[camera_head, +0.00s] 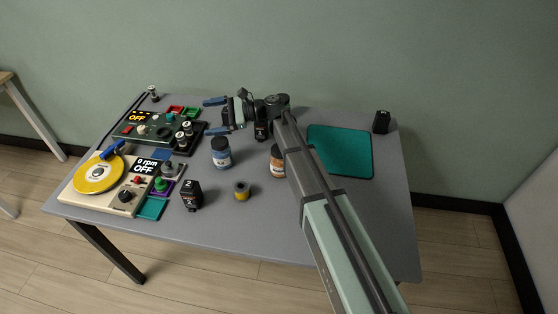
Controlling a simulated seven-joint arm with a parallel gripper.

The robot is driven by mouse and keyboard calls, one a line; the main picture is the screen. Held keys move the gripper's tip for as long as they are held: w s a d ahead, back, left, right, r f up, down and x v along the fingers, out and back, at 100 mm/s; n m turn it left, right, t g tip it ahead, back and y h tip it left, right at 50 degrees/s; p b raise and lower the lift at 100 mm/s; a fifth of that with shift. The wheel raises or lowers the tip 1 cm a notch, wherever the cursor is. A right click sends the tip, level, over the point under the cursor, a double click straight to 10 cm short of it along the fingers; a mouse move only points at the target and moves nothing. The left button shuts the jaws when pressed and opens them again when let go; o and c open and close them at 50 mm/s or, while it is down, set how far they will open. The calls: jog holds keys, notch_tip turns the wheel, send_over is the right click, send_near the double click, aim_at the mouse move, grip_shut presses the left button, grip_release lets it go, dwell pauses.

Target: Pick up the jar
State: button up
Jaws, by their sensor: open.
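A jar (221,155) with a blue body, a pale label and a dark lid stands upright near the middle of the table. A second jar (277,162), orange-brown with a dark lid, stands to its right, partly hidden behind my arm. My gripper (211,116) is open with blue fingertips pointing left. It is over the back of the table, behind the blue jar in the picture and apart from it. Nothing shows between its fingers.
A grey table (270,235) has free room at its front. A cream device with a yellow disc (98,173) and a dark device reading OFF (143,128) fill the left. A teal mat (345,150) lies right.

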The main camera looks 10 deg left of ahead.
jog(key=m+t+y, duration=0.1)
jog(key=m, duration=0.1)
send_over(274, 160)
jog(key=w+a, duration=0.5)
jog(key=w, duration=0.1)
jog(key=s+d+f+m, duration=0.1)
jog(key=d, duration=0.1)
jog(key=s+d+f+m, duration=0.1)
jog(key=d+f, duration=0.1)
jog(key=s+d+f+m+t, duration=0.1)
jog(key=d+m, duration=0.1)
jog(key=d, duration=0.1)
jog(key=shift+f+y, duration=0.2)
jog(key=shift+y, duration=0.2)
jog(key=shift+s+d+f+m, duration=0.1)
jog(key=shift+d+f+m, duration=0.2)
jog(key=shift+f, duration=1.7)
notch_tip(274, 160, down, 3)
jog(key=shift+f, duration=0.15)
jog(key=shift+s+a+f, duration=0.1)
jog(key=shift+s+a, duration=0.1)
jog(key=shift+a, duration=1.35)
